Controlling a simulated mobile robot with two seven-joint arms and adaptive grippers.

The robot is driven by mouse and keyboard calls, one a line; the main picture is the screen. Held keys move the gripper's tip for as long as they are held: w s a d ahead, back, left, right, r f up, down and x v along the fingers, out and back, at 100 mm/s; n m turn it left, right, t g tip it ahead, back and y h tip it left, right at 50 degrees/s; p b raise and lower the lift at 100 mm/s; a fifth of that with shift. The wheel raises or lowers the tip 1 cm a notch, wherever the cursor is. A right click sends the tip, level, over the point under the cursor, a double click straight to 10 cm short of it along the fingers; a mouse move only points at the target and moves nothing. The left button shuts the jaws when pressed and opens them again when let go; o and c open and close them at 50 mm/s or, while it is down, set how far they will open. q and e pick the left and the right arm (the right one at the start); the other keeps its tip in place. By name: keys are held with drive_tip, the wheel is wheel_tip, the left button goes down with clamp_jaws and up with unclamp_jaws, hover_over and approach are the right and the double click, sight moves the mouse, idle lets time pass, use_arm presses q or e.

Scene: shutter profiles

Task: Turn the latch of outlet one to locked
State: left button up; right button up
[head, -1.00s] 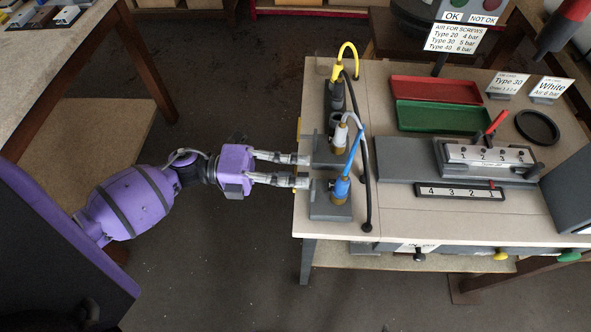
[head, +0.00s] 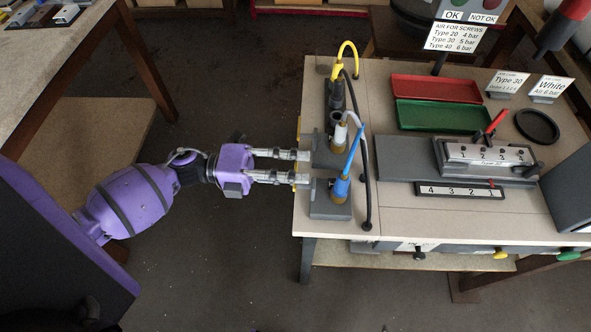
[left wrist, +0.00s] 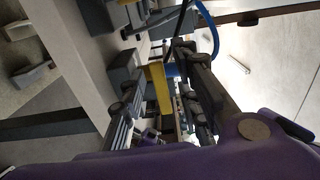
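My left gripper (head: 304,167) is at the left edge of the workbench, its two fingers pointing right with a gap between them. In the left wrist view, a yellow bar (left wrist: 158,88) shows between the fingers (left wrist: 155,110); I cannot tell whether they touch it. Small yellow parts (head: 299,127) also show along the bench's left edge in the head view. The latch of outlet one and its setting cannot be made out surely; the fingers hide part of that edge. My right gripper is not in view.
Holders with a blue-cabled tool (head: 341,190) and other cabled tools stand just beyond the fingertips. A grey fixture numbered 1 to 3 and beyond (head: 487,154) lies further right, with red (head: 435,88) and green (head: 444,116) trays behind. Floor left of the bench is clear.

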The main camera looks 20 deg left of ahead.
use_arm(q)
drive_tip(key=v, duration=1.2)
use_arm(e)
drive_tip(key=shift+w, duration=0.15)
